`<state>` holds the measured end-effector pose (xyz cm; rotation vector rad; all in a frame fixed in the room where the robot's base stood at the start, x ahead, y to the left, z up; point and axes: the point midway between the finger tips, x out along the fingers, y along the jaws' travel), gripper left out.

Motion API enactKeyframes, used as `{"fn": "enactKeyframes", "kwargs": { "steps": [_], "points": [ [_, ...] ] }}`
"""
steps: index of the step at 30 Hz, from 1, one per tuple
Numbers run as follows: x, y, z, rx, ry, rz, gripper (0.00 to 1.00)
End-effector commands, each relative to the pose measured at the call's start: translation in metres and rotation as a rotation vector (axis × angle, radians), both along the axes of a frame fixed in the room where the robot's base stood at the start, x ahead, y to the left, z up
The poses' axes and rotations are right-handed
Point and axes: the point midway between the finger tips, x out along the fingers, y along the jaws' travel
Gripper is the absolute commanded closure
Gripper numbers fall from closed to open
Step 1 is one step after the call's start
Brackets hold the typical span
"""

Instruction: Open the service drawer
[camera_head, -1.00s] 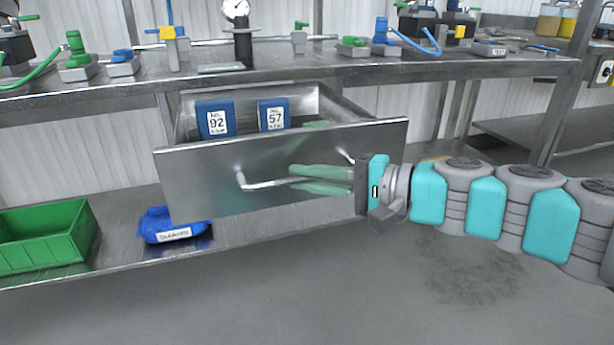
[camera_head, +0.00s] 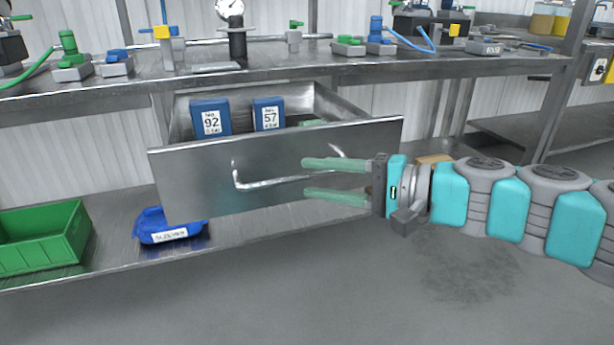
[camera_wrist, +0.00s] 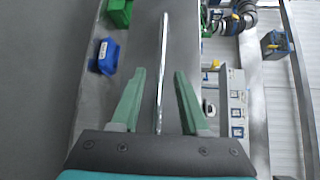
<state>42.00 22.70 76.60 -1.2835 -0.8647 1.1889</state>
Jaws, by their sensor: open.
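The service drawer (camera_head: 200,182) is a steel drawer under the workbench, and it stands pulled out, with its inside showing. Its bar handle (camera_head: 262,184) runs across the front panel. My gripper (camera_head: 305,178) is at the right part of the handle, with its green fingers apart. In the wrist view the handle (camera_wrist: 164,70) lies between the two spread fingers of my gripper (camera_wrist: 160,100), with gaps on both sides. Two blue boxes, marked 92 (camera_head: 211,118) and 57 (camera_head: 268,114), stand inside the drawer.
The workbench (camera_head: 330,73) above holds valves, fittings and a gauge (camera_head: 231,10). The floor in front is clear.

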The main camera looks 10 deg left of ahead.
Motion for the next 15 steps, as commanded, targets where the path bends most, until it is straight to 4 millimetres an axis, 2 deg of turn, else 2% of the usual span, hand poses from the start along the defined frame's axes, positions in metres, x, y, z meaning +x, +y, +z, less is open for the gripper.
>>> {"fn": "enactKeyframes", "kwargs": {
  "steps": [1, 7, 15],
  "points": [
    [0.000, -0.009, 0.001, 0.001, -0.001, -0.007, 0.55],
    [-0.005, -0.033, 0.004, 0.000, -0.001, -0.007, 0.55],
    [-0.010, -0.046, 0.007, 0.001, 0.001, -0.001, 0.55]
  ]
}}
